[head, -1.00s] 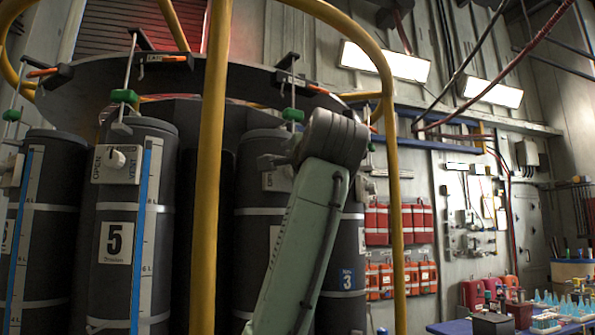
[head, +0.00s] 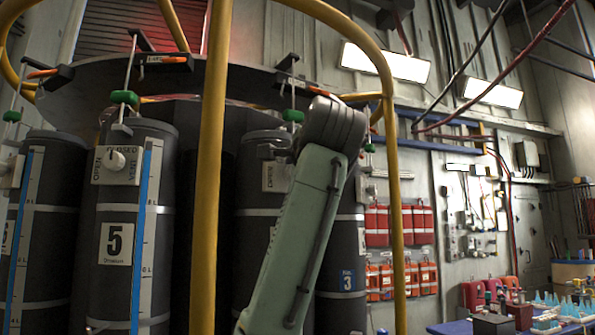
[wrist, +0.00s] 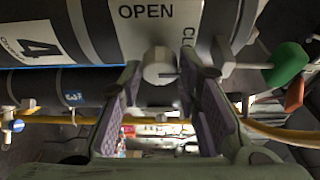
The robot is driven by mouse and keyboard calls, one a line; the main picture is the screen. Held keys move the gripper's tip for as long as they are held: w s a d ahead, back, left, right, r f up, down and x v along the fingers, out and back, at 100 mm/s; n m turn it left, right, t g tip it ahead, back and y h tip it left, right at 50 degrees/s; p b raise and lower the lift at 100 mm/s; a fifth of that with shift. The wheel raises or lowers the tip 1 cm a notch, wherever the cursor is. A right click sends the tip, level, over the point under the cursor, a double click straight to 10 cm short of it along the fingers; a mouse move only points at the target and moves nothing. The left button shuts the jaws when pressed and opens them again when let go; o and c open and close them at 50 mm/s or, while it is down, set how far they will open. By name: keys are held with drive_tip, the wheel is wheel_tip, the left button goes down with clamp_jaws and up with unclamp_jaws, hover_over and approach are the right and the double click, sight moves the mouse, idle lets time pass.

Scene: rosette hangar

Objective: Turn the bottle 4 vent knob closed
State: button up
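Bottle 4, a dark cylinder with a white number label, fills the top of the wrist view (wrist: 80,30); in the head view (head: 258,225) it is partly behind my arm. Its pale plate (wrist: 145,28) reads OPEN, with a partly hidden word starting "CL" to the right. The whitish vent knob (wrist: 160,66) stands out from the plate. My gripper (wrist: 161,88) is open, one finger on each side of the knob's end. I cannot tell whether either finger touches it. The knob's exact pointing is unclear. The head view hides my gripper behind my arm.
Bottle 5 (head: 116,215) stands left and bottle 3 (head: 345,255) right of bottle 4. Yellow rails (head: 211,190) cross in front. In the wrist view, a green-handled rod (wrist: 287,66) lies close to the right finger, and a yellow rail (wrist: 60,119) runs below.

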drive_tip(key=o, duration=0.3)
drive_tip(key=shift+o, duration=0.2)
drive_tip(key=s+d, duration=0.2)
drive_tip(key=s, duration=1)
drive_tip(key=shift+d, duration=0.1)
